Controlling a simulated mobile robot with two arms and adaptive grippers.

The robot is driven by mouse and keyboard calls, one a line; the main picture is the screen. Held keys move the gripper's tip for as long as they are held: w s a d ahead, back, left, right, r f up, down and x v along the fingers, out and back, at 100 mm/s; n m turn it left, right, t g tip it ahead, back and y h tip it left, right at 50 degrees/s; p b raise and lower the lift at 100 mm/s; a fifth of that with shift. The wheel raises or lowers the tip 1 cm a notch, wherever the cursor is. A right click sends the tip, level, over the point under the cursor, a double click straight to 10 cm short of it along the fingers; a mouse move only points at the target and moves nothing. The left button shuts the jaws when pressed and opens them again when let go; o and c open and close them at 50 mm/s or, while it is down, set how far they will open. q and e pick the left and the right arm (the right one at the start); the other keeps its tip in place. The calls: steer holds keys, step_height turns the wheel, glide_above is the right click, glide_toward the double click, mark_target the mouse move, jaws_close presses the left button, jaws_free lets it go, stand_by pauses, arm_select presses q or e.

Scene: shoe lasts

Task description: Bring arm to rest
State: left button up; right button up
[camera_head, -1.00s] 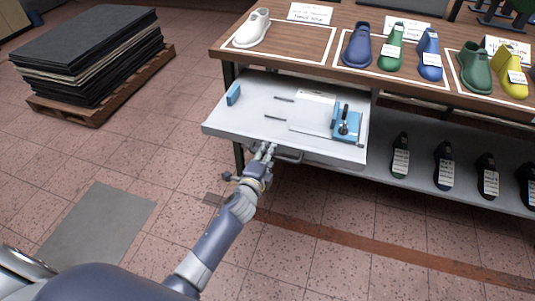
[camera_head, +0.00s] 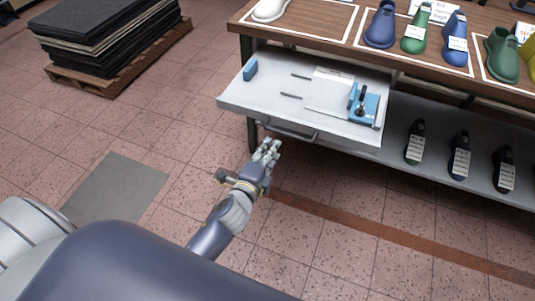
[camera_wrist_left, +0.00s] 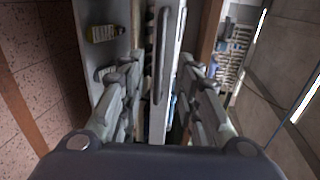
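My left gripper (camera_head: 266,150) is open and empty, just in front of and below the pulled-out drawer (camera_head: 238,98). Its fingers point at the drawer front and are apart from the dark drawer handle (camera_head: 292,131). In the left wrist view, the spread fingers (camera_wrist_left: 160,80) stand on either side of the picture, with the drawer handle (camera_wrist_left: 161,55) in the gap ahead. My left arm reaches in from the lower left of the head view. My right gripper is not in view.
The drawer holds a blue device (camera_head: 364,103), a blue block (camera_head: 250,69) and thin tools. Colourful shoe lasts stand on the wooden tabletop (camera_head: 325,20); dark ones stand on the lower shelf (camera_head: 398,140). A pallet (camera_head: 100,82) bears stacked dark sheets. The floor around my arm is clear.

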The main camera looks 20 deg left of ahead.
arm_select(q)
steer(key=shift+s+r, duration=0.15)
steer(key=shift+s, duration=0.45)
steer(key=s+f+n+g, duration=0.3)
steer(key=s+f, duration=0.3)
steer(key=f, duration=0.5)
steer(key=s+a+f+n+g+p, duration=0.15)
steer(key=s+f, duration=0.35)
steer(key=f, duration=0.5)
steer(key=s+f+n+g+b, duration=0.1)
steer(key=s+f+n+g, duration=0.4)
steer(key=f, duration=0.6)
steer(key=s+a+f+n+g, duration=0.1)
steer(key=s+f, duration=0.3)
steer(key=s, duration=0.5)
steer(key=s+a+f+n+g, duration=0.1)
steer(key=s+f+n+g, duration=0.1)
steer(key=s, duration=0.7)
steer(key=s+f+n+g+p, duration=0.1)
steer(key=s+f+n+g, duration=0.1)
steer(key=s+f, duration=0.4)
steer(key=s+n, duration=0.1)
steer(key=s, duration=0.2)
steer(key=shift+s+a+f, duration=0.15)
steer(key=shift+a+f, duration=0.05)
steer(key=shift+a, duration=0.2)
